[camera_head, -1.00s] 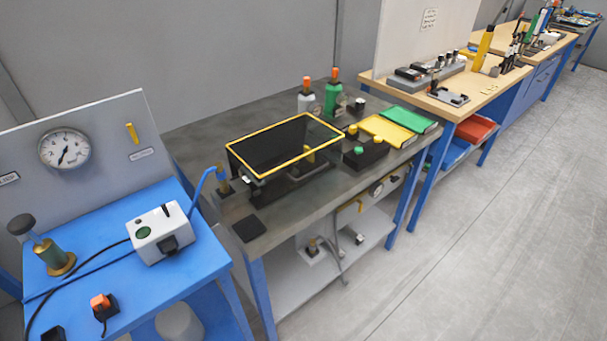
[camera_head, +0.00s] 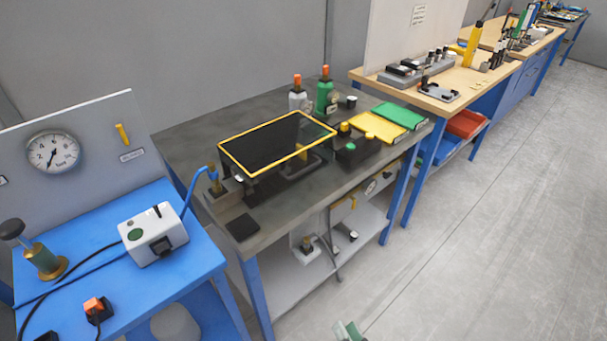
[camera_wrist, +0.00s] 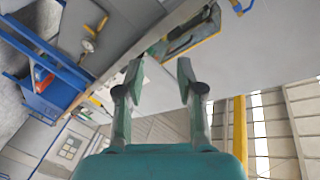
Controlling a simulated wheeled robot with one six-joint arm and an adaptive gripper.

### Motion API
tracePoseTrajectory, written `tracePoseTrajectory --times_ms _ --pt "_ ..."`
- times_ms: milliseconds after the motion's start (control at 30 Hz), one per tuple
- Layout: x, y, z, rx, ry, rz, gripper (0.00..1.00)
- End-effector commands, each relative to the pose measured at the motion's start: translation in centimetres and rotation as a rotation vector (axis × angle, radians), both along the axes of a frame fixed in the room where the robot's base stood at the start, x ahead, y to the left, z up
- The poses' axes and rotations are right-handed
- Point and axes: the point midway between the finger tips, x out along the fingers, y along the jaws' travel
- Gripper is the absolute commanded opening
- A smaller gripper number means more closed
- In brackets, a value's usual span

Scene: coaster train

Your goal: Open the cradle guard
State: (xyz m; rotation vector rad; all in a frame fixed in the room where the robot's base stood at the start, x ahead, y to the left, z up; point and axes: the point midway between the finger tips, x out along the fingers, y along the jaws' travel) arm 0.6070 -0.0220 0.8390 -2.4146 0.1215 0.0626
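The cradle guard (camera_head: 278,142), a dark see-through panel in a yellow frame, lies as a cover above the cradle (camera_head: 290,170) on the grey bench. It appears lowered and close to level. My gripper (camera_head: 349,331) only just shows at the bottom edge of the head view, low in front of the bench and well apart from the guard. In the wrist view my gripper (camera_wrist: 158,68) has its two fingers spread with nothing between them. A dark yellow-edged shape beyond the fingers may be the guard; I cannot tell for certain.
A black button box (camera_head: 358,152) and yellow and green trays (camera_head: 398,115) stand right of the guard. Two orange-capped bottles (camera_head: 326,92) stand behind it. A blue cart (camera_head: 110,275) is at the left. The floor (camera_head: 470,240) in front is clear.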

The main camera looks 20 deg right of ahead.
Motion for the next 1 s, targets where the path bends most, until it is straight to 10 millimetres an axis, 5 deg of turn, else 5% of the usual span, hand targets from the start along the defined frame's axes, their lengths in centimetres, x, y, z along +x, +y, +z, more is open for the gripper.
tracePoseTrajectory --times_ms 333,600,800,1000 --pt "12.5 -2.3 2.2 0.386 -0.145 -0.036 0.37" --pt "21.8 -4.6 6.4 0.679 -0.250 -0.027 0.37" --pt "26.5 -5.9 9.5 0.836 -0.302 -0.010 0.37" --pt "28.2 -6.4 10.7 0.894 -0.320 -0.001 0.37"
